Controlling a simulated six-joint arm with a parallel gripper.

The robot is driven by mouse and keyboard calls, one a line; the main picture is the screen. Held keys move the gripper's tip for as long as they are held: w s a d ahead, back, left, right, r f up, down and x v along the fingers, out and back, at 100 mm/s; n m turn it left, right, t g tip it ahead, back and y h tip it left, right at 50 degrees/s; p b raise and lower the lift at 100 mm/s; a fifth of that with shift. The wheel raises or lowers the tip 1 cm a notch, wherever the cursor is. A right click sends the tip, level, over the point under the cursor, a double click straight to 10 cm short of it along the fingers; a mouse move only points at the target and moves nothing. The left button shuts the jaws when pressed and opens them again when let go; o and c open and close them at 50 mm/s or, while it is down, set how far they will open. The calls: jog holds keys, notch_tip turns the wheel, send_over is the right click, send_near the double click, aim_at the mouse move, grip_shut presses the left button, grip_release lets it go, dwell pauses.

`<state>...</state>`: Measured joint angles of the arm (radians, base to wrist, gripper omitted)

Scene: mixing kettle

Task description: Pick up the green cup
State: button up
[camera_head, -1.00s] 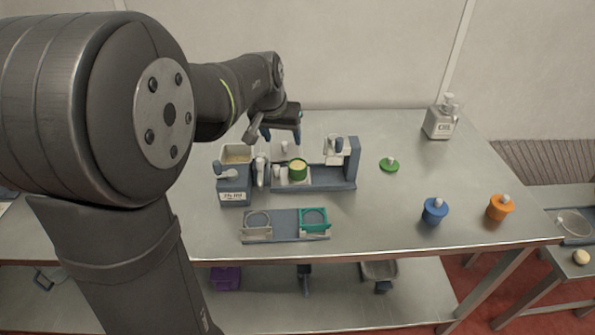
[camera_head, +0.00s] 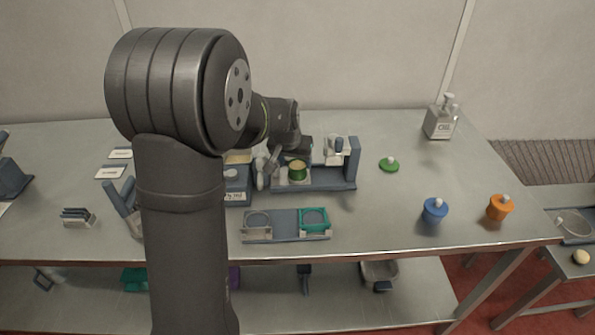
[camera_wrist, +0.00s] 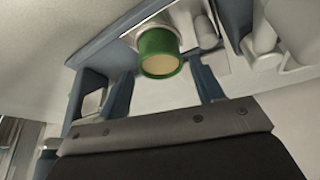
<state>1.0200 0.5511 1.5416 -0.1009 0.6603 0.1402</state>
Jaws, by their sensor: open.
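The green cup (camera_head: 298,171) stands upright on the blue-grey station in the middle of the table, with pale yellow contents showing inside. In the wrist view the green cup (camera_wrist: 158,50) shows just beyond my fingertips, between their two lines. My gripper (camera_head: 286,160) is close behind and left of the cup in the head view, partly hidden by my arm. In the wrist view my gripper (camera_wrist: 164,76) is open and empty, with one finger on each side of the cup's line. I cannot tell whether either finger touches the cup.
The station's upright (camera_head: 353,160) stands right of the cup, and a labelled blue box (camera_head: 236,187) stands left. A two-ring holder (camera_head: 286,238) lies in front. A green lid (camera_head: 389,164), a blue pot (camera_head: 434,210) and an orange pot (camera_head: 500,207) stand on the right.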

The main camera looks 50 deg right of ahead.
aim_at(298, 164)
jog(key=shift+d+x, duration=0.25)
jog(key=shift+x, duration=2.1)
jog(key=shift+w+r, duration=0.1)
jog(key=shift+r, duration=0.05)
jog(key=c, duration=0.8)
jog(key=shift+r, duration=0.1)
notch_tip(298, 164, up, 10)
jog(key=shift+f, duration=0.1)
